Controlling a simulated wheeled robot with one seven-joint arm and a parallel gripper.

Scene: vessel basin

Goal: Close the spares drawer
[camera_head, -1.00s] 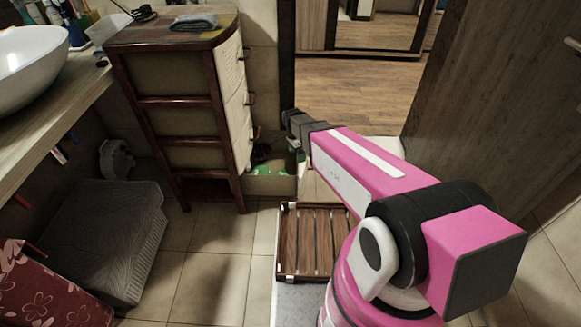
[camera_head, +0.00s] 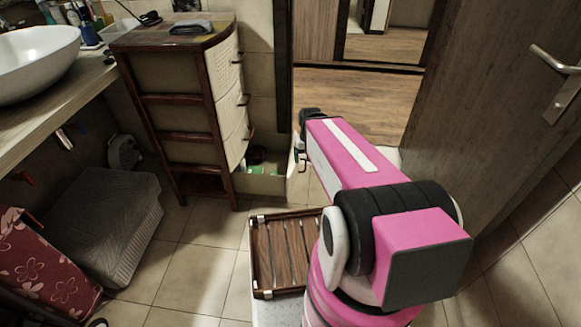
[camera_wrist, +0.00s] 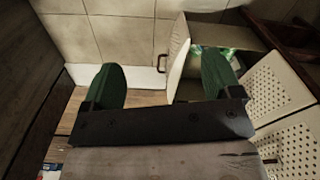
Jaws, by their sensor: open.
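The spares drawer (camera_head: 262,184) is the lowest drawer of a wooden-framed cabinet (camera_head: 180,95) and stands pulled out to the right, with green and dark items inside. In the wrist view its cream front panel (camera_wrist: 180,50) shows edge-on with a dark handle (camera_wrist: 163,63). My gripper (camera_wrist: 161,82) is open and empty; the panel and handle appear between its two green fingers, beyond the palm. Contact cannot be told. In the head view my gripper (camera_head: 302,145) is near the drawer's front end, partly hidden by my pink arm.
A door (camera_head: 510,90) stands at the right, with a doorway behind the drawer. A grey box (camera_head: 100,225) and a red floral bin (camera_head: 45,260) are at the left under the basin counter (camera_head: 50,105).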

